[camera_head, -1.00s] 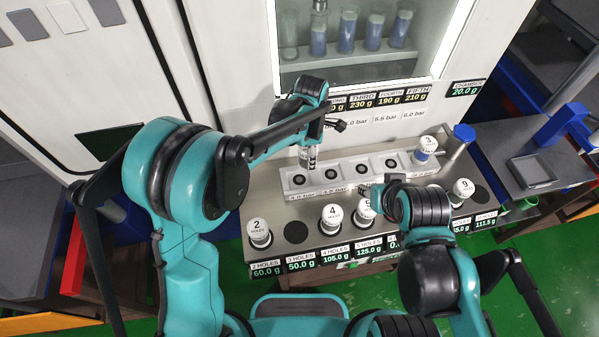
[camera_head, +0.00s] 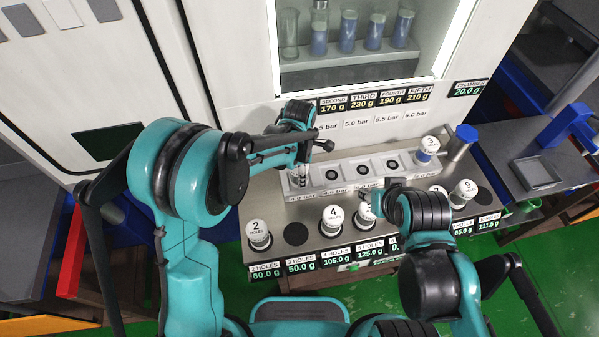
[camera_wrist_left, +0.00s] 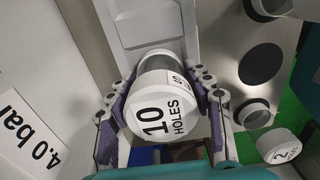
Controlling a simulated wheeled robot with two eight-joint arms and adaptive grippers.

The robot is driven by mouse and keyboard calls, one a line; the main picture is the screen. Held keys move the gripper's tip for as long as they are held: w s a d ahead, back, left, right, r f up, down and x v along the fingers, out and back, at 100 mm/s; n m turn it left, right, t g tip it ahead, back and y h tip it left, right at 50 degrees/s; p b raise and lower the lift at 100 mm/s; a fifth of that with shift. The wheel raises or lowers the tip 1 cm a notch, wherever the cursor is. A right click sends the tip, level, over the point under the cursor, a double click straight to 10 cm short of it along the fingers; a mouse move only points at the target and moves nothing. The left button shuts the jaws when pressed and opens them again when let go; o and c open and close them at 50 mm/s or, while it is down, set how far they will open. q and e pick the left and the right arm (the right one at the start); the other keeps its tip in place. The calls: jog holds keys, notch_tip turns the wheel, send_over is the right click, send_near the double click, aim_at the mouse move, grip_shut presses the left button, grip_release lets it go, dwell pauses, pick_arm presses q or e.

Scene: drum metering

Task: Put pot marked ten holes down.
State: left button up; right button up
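The pot marked 10 HOLES (camera_wrist_left: 160,108) is a clear pot with a white lid, between the purple fingers of my left gripper (camera_wrist_left: 163,120). In the head view this pot (camera_head: 299,180) is at the left end of the pale rail (camera_head: 346,184), by the 4.0 bar label. It looks roughly upright. Whether its bottom touches the rail is hidden. My left gripper (camera_head: 301,165) is shut around it. My right gripper (camera_head: 370,201) is low beside a pot (camera_head: 364,216) in the front row; its fingers are mostly hidden.
Three dark seats in the rail are empty; pot 3 (camera_head: 428,147) stands at its right end beside a blue-topped post (camera_head: 462,140). Pots 2 (camera_head: 258,232), 4 (camera_head: 332,218) and 9 (camera_head: 464,190) stand along the front. A dark round spot (camera_head: 296,233) between pots 2 and 4 is bare.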

pick_arm(q)
jog(key=shift+o, duration=0.9)
jog(key=shift+r, duration=0.25)
notch_tip(320, 180, up, 12)
jog(key=p, duration=0.2)
jog(key=shift+f+p, duration=0.25)
jog(key=shift+p, duration=0.05)
jog(key=shift+a+r, duration=0.1)
jog(key=shift+r, duration=0.2)
jog(key=s+a+r+m+t, duration=0.2)
jog(key=s+a+m+t, duration=0.1)
jog(key=s+a+m, duration=0.5)
jog(key=s+a+r+m+t, duration=0.3)
jog(key=s+a+m, duration=0.4)
jog(key=m, duration=0.5)
jog(key=shift+s+a+r+t, duration=0.2)
jog(key=shift+s+a+t, duration=0.3)
jog(key=shift+a, duration=0.8)
